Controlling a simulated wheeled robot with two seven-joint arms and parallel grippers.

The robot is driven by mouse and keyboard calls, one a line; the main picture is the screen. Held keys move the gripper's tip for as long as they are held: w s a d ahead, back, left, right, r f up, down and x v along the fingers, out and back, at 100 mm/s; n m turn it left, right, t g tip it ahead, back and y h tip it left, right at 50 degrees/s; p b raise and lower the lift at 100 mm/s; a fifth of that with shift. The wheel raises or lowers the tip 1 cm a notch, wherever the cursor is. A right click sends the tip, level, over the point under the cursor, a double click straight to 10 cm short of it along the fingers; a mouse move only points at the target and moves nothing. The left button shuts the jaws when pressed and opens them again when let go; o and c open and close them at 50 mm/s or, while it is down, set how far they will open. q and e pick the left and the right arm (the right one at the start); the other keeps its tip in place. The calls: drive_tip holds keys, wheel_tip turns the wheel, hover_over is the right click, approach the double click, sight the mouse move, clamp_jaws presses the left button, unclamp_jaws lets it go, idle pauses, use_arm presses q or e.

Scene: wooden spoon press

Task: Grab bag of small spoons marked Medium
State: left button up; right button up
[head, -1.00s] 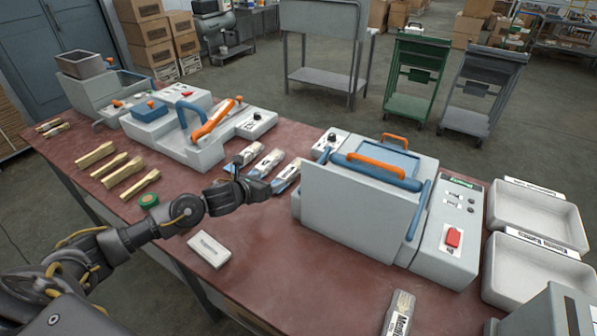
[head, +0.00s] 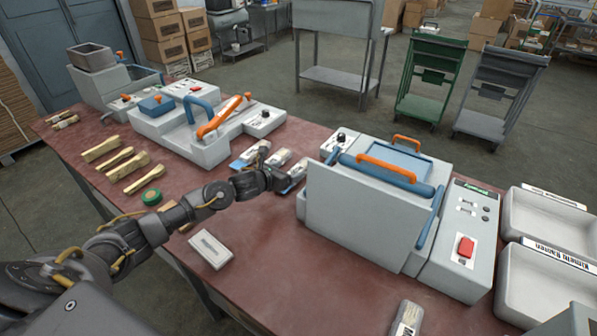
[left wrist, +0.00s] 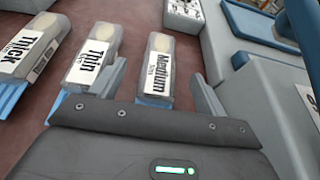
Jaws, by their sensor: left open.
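Three clear bags of small spoons lie in a row on the red table. In the left wrist view their labels read Thick (left wrist: 32,52), Thin (left wrist: 92,62) and Medium (left wrist: 159,72). My left gripper (left wrist: 157,80) is open, with one finger on each side of the Medium bag; I cannot tell if they touch it. In the head view my left gripper (head: 272,176) is over the row and partly hides the bags, with the Medium bag (head: 298,170) at the right end.
A grey press (head: 365,215) with orange handles stands close right of the row. Another press (head: 205,125) stands behind left. Wooden pieces (head: 128,167), a green roll (head: 151,197) and a white label block (head: 211,249) lie nearby. Another bag (head: 406,318) lies at the front edge.

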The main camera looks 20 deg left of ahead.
sight(299, 167)
use_arm(q)
drive_tip(key=shift+w+d+f, duration=0.1)
drive_tip(key=shift+w, duration=0.15)
drive_tip(key=x, duration=0.1)
drive_tip(key=p+x, duration=0.1)
drive_tip(key=x, duration=0.1)
drive_tip(key=shift+w+d+f, duration=0.1)
drive_tip(key=shift+w+f, duration=0.05)
drive_tip(key=shift+f, duration=0.2)
drive_tip(key=shift+w+f, duration=0.25)
drive_tip(key=shift+w, duration=0.2)
drive_tip(key=shift+c, duration=0.2)
drive_tip(key=c, duration=1)
drive_tip(key=shift+r, duration=0.1)
